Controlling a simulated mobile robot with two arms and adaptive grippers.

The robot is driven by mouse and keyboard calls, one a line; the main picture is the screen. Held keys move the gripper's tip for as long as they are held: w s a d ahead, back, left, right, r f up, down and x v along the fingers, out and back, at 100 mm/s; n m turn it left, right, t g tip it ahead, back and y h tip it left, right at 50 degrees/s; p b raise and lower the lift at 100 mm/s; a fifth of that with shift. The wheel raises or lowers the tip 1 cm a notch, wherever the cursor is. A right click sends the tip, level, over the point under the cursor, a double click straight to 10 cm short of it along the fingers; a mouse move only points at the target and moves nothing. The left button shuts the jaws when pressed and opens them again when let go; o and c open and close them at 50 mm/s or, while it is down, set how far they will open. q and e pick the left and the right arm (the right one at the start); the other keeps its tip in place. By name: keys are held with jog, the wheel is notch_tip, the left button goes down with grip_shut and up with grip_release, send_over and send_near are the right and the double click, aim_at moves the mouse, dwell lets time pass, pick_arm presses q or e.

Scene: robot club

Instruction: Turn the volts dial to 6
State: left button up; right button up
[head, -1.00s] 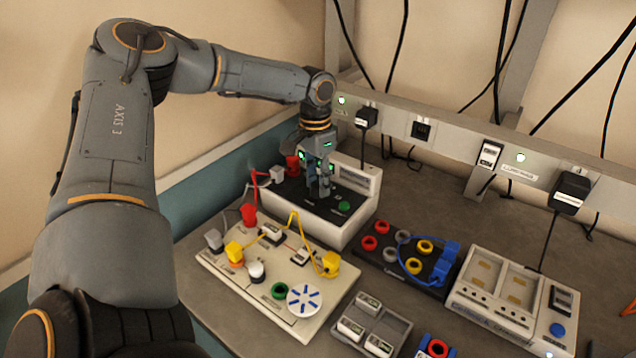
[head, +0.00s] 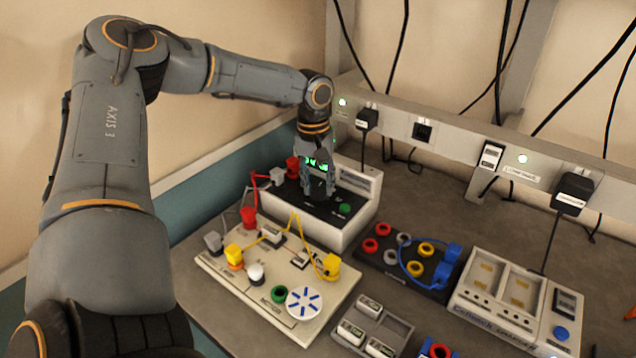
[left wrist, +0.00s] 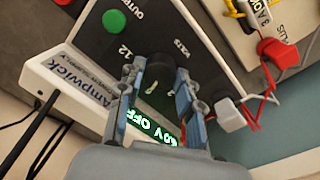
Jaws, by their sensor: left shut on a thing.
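The power supply (head: 318,229) is a white box with a black sloped panel, near the back left of the bench. My left gripper (head: 318,196) points down onto that panel and is shut on the volts dial. In the left wrist view the dark dial (left wrist: 158,82) sits between the two fingers of the gripper (left wrist: 157,97). The marks "12" and "VOLTS" show beside it. A green-lit display (left wrist: 152,130) shows partly behind the gripper; it seems to read 6.0V OFF, though upside down and partly covered. The dial's pointer is hard to make out. My right gripper is out of view.
A green button (head: 345,208) is on the panel. A cream circuit board (head: 250,287) with yellow leads stands in front. A black socket block (head: 385,262), a grey tray (head: 388,327) and a white charger (head: 482,322) are to the right.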

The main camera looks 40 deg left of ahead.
aim_at(315, 187)
pick_arm(q)
jog(key=shift+n, duration=0.4)
jog(key=o, duration=1.2)
jog(key=shift+r, duration=0.1)
jog(key=r, duration=1.1)
jog(key=shift+s+a+r, duration=0.2)
jog(key=shift+a+r, duration=0.05)
jog(key=shift+r, duration=0.15)
jog(key=shift+f, duration=0.1)
